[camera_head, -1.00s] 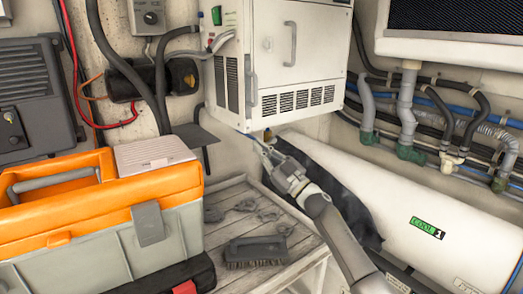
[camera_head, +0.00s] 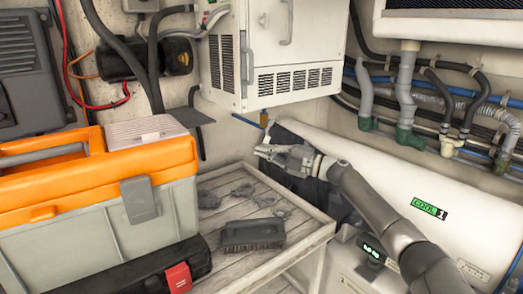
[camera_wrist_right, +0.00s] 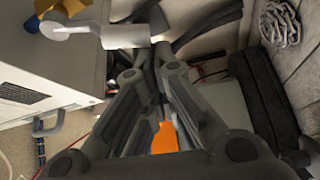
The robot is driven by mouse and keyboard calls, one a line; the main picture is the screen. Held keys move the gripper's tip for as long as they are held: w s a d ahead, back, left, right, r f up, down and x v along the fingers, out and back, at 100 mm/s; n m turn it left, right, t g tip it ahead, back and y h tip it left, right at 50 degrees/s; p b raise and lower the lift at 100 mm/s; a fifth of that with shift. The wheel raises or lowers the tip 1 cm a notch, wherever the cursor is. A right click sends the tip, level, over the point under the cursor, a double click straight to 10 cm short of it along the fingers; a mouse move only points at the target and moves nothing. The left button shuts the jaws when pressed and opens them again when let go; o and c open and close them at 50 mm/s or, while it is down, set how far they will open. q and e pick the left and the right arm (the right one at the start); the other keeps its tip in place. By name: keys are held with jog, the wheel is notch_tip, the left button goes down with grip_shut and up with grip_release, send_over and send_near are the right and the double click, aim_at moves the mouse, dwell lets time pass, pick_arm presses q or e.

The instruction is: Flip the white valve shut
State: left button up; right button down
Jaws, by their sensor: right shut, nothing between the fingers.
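The valve shows in the head view as a small brass fitting (camera_head: 265,118) under the white cabinet's bottom corner, with a blue hose beside it. In the right wrist view its white lever (camera_wrist_right: 75,27) lies across the top left, next to brass parts (camera_wrist_right: 68,6). My right gripper (camera_head: 262,151) is shut and empty, just below the fitting and pointing left. In the wrist view its fingers (camera_wrist_right: 150,78) are below and right of the lever. I cannot tell whether they touch it. My left gripper is not in view.
The white cabinet (camera_head: 285,50) hangs above my right gripper. A slatted table (camera_head: 285,232) with a brush (camera_head: 252,234) stands below, and an orange-lidded toolbox (camera_head: 95,180) is at left. A large white tank (camera_head: 400,185) and pipes (camera_head: 405,90) fill the right.

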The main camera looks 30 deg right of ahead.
jog(key=shift+w+d+f+n+g+h, duration=0.1)
jog(key=shift+d+f+n+g+h, duration=0.2)
jog(key=shift+d+n, duration=0.4)
jog(key=shift+d+f+n+g+h, duration=0.3)
jog(key=shift+d+n+g, duration=0.15)
jog(key=shift+n, duration=0.4)
jog(key=shift+w+d+f+n+g+h, duration=0.1)
jog(key=shift+d+f+n+g+h, duration=0.2)
jog(key=shift+d+n, duration=0.4)
jog(key=shift+a, duration=0.1)
